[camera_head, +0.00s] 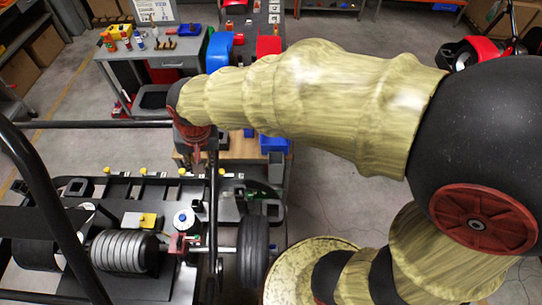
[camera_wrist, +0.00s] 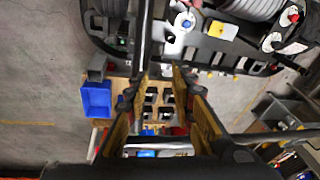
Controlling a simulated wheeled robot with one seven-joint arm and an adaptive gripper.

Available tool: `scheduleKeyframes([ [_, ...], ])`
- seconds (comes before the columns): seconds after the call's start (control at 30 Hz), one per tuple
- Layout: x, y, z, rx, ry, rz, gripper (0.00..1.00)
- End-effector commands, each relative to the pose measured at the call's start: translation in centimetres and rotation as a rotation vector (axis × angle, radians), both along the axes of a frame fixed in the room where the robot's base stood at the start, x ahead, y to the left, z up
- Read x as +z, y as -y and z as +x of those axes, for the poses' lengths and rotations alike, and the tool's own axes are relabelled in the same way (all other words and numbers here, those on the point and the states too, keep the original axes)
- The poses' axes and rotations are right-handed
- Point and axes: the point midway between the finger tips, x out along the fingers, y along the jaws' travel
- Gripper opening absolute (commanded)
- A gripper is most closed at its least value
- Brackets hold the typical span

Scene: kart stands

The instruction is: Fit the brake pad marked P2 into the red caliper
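My gripper (camera_wrist: 160,88) points down, and its two fingers stand apart with nothing visible between the tips. Below it in the wrist view is a wooden bench top (camera_wrist: 119,101) bearing several small dark blocks (camera_wrist: 151,98), possibly brake pads. Their marks are too small to read, so I cannot tell which is P2. In the head view my arm hides most of this bench (camera_head: 243,146). A reddish block, seemingly the red caliper (camera_head: 178,243), sits on the kart's axle left of the black wheel, below my gripper in the picture. I cannot make out its slot.
A blue bin (camera_wrist: 96,100) stands at the bench's left in the wrist view. The kart frame's dark tubes (camera_head: 213,195) rise close to my gripper. A grey workbench (camera_head: 150,55) with tools is at the back left. Floor right of the wooden bench is clear.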

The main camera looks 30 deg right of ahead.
Motion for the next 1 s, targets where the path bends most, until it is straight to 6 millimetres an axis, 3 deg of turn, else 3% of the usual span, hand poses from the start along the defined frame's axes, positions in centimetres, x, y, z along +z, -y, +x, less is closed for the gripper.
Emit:
scheduleKeyframes([
  [0.03,2.0,2.2,-0.9,0.009,0.033,-0.002,0.24],
  [0.2,6.6,7.9,-4.9,0.073,0.12,-0.037,0.24],
  [0.43,9.9,13.6,-11.2,0.152,0.222,-0.112,0.24],
  [0.63,10.5,15.5,-14.3,0.192,0.263,-0.16,0.24],
  [1.0,10.5,15.8,-14.8,0.201,0.268,-0.168,0.24],
])
